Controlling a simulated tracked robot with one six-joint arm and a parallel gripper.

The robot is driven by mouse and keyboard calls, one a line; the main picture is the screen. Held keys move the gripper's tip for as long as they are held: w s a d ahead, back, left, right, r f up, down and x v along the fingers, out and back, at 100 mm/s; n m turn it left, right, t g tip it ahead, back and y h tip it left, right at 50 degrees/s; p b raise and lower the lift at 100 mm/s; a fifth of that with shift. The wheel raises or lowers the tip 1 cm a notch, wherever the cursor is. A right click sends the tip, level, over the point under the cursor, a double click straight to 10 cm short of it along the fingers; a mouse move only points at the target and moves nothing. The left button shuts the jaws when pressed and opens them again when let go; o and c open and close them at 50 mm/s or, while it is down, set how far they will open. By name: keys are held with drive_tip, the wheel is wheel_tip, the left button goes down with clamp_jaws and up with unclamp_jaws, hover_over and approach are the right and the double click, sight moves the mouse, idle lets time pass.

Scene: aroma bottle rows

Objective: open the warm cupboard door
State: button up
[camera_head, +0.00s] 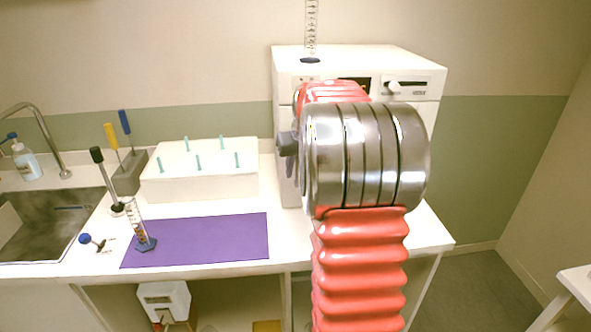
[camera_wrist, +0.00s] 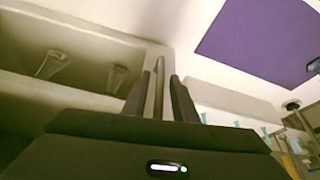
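The warm cupboard (camera_head: 288,82) is the white box at the back right of the counter in the head view. My arm hides most of its front. In the wrist view, which is upside down, its pale interior (camera_wrist: 75,95) shows at left with two glass vessels in it. I cannot tell whether a clear pane covers them or how far the door stands open. My gripper (camera_wrist: 160,95) has its two dark fingers apart, on either side of a thin upright bar (camera_wrist: 158,82) that looks like the door handle. Narrow gaps show beside the bar. In the head view my gripper is mostly hidden.
A purple mat (camera_head: 205,241) lies left of my arm, with a glass cylinder (camera_head: 137,225) at its left edge. A white rack (camera_head: 200,185) with teal pegs stands behind it. A sink (camera_head: 45,225) is far left. Another cylinder (camera_head: 311,30) stands on the cupboard top.

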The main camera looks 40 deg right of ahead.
clamp_jaws()
idle(0.3)
